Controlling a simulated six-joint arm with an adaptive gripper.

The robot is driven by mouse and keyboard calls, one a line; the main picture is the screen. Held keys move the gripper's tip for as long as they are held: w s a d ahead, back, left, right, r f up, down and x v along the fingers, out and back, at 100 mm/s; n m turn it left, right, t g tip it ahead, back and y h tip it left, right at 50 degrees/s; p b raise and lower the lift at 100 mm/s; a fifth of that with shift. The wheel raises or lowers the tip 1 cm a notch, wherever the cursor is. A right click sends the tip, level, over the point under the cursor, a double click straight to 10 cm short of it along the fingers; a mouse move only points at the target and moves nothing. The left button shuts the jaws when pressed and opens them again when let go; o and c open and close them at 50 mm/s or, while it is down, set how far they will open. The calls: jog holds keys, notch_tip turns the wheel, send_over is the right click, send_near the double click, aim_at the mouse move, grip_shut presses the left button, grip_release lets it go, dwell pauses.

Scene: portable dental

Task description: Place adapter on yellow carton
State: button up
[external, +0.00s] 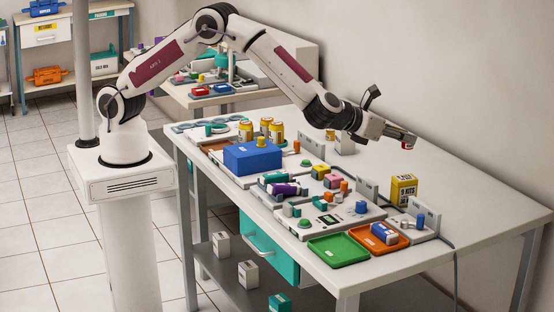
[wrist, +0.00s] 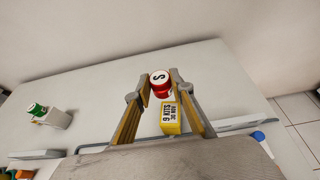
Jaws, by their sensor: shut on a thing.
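The adapter (wrist: 160,82) is a red round piece with a white top marked with a dark letter. My gripper (wrist: 160,88) is shut on it, with one finger on each side. In the external view my gripper (external: 408,140) is high above the table, and a bit of the red adapter (external: 411,142) shows at its tips. The yellow carton (external: 403,190) stands upright on the table's right part, below my gripper and apart from it. It also shows in the wrist view (wrist: 171,120), between the fingers and beyond the adapter, with black print.
A green tray (external: 337,250) and an orange tray (external: 362,236) lie at the front edge. A white stand with a blue knob (external: 418,220) is close to the carton. A blue box (external: 252,159) and several small parts fill the left. The table's right end is clear.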

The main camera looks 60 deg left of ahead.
send_over(400, 179)
jog(key=shift+a+f, duration=0.1)
jog(key=shift+f, duration=2.15)
jog(key=shift+f, duration=1.85)
jog(key=shift+f, duration=0.15)
jog(key=o, duration=1.1)
jog(key=shift+s+r, duration=0.35)
jog(key=shift+s, duration=0.1)
jog(key=v, duration=1.1)
